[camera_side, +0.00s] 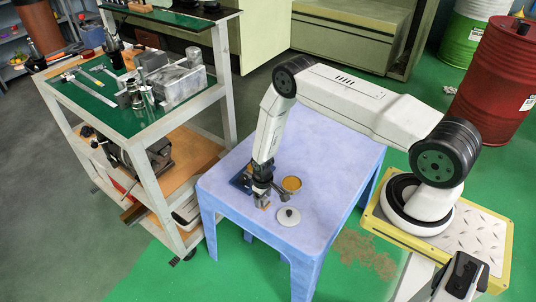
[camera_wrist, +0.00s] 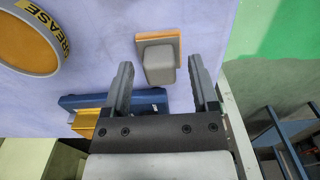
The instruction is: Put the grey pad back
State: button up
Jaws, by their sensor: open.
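The grey pad (camera_wrist: 160,68) is a small block with an orange-brown layer under it, on the pale blue table (camera_side: 225,195). In the wrist view it lies between the fingertips of my gripper (camera_wrist: 161,72), with a gap on each side. My gripper is open and empty. In the side view my gripper (camera_side: 262,196) points down low over the table and mostly hides the pad. A blue object (camera_wrist: 150,99) with a yellow part lies beside the pad, partly behind my gripper; it also shows in the side view (camera_side: 238,180).
A round grease tin (camera_wrist: 35,35) with orange contents stands close by; it also shows in the side view (camera_side: 291,183). A whitish knobbed disc (camera_side: 288,216) lies near my gripper. A loaded tool cart (camera_side: 145,130) stands left of the table. The table's right part is clear.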

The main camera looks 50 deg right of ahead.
notch_tip(320, 180, up, 11)
jog(key=shift+r, duration=0.2)
dwell(0.6)
jog(key=shift+r, duration=0.1)
dwell(0.4)
jog(key=s+a+r+t, duration=0.1)
jog(key=s+a+r, duration=0.1)
jog(key=r, duration=0.6)
jog(key=s+a+r, duration=0.2)
jog(key=r, duration=0.7)
jog(key=s+a+r+t, duration=0.1)
jog(key=s+a+r, duration=0.2)
jog(key=s+r, duration=0.6)
jog(key=shift+s+a+t, duration=0.3)
jog(key=shift+s, duration=0.05)
